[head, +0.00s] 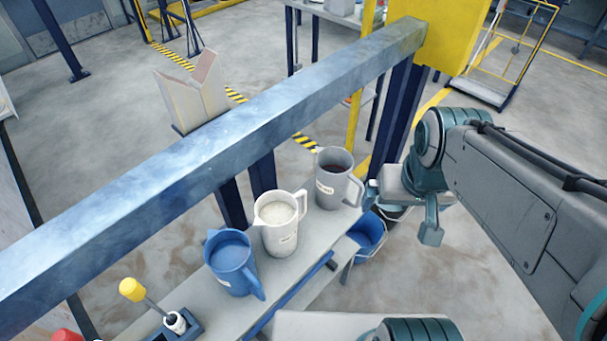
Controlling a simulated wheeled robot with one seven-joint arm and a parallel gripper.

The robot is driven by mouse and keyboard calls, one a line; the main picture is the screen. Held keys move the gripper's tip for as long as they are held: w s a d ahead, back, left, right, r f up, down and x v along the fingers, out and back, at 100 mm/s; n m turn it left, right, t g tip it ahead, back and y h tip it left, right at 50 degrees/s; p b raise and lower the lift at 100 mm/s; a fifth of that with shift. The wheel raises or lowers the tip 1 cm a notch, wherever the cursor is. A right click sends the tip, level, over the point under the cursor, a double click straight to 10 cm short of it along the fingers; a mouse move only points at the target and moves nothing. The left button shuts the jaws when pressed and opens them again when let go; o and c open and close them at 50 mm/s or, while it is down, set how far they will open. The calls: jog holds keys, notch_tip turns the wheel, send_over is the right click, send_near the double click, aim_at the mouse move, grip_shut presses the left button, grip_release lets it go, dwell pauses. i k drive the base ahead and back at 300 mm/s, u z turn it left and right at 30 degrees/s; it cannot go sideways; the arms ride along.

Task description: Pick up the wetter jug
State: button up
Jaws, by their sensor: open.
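Three jugs stand upright in a row on a narrow grey shelf (322,246). The blue jug (230,266) is nearest, with blue inside. The white jug (275,236) is in the middle, with pale contents and a small label. The grey jug (331,190) is farthest right, with dark contents and a label on its left side. The lettering is too small for me to tell which is the wetter jug. My gripper (402,212) is open and empty, just right of the grey jug's handle. One finger is close to that handle; I cannot tell if they touch.
A thick blue-grey beam (215,150) runs diagonally behind the jugs, with a beige open holder (192,95) on it. A yellow-knobbed lever (132,290) stands at the shelf's near end. A blue bucket (367,236) is below, right of the shelf.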

aim_at(278, 218)
jog(key=k, duration=1.25)
jog(key=z, duration=0.65)
jog(key=i, duration=1.15)
jog(key=u, duration=0.65)
